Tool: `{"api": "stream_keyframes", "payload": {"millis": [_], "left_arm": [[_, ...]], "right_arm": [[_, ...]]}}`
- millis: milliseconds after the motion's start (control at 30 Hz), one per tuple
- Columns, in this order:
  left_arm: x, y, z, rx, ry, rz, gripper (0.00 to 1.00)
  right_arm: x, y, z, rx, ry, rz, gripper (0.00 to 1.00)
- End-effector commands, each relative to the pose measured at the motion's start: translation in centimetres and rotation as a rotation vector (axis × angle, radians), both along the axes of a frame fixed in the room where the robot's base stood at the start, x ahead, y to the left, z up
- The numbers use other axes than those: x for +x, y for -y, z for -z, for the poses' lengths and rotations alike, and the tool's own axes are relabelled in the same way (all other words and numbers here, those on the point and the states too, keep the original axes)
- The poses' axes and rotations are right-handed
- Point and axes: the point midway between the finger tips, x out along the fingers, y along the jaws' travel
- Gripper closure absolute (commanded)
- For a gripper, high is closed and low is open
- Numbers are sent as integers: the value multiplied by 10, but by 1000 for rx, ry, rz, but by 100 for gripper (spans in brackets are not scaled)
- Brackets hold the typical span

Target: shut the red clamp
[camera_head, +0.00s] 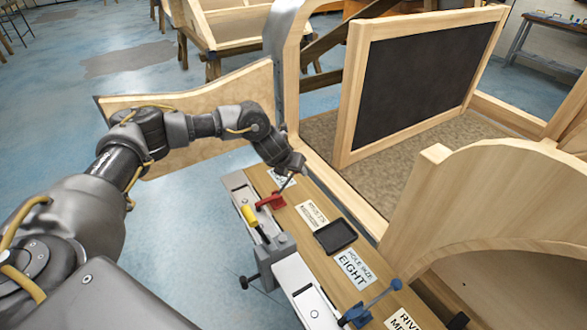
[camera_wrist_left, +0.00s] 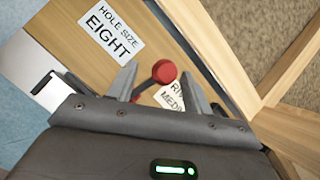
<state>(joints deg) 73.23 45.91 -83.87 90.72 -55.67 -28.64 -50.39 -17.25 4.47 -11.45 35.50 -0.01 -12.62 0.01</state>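The red clamp (camera_head: 271,201) is mounted on the wooden bench rail, near its far end. Its dark lever rises from the red body toward my left gripper (camera_head: 293,170), which hides the lever's tip. In the left wrist view, the lever's round red knob (camera_wrist_left: 164,71) shows between the two spread fingers. The left gripper is open, with a gap visible beside the knob; whether a finger touches it I cannot tell. My right gripper is not in view.
A black tray (camera_head: 335,236) and a "HOLE SIZE EIGHT" label (camera_head: 354,268) lie between. A wooden frame with a black panel (camera_head: 420,75) stands behind.

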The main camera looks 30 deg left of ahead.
Motion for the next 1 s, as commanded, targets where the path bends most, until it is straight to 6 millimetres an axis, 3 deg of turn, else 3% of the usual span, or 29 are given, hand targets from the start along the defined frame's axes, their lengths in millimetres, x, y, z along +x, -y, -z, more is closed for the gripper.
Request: {"api": "stream_keyframes", "payload": {"millis": [333,700,1000], "left_arm": [[-3,1,-11,-4,6,1,50],[-40,-4,-69,-2,6,2,50],[-55,-7,-92,-1,3,-1,50]], "right_arm": [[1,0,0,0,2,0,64],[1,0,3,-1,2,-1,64],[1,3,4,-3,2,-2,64]]}}
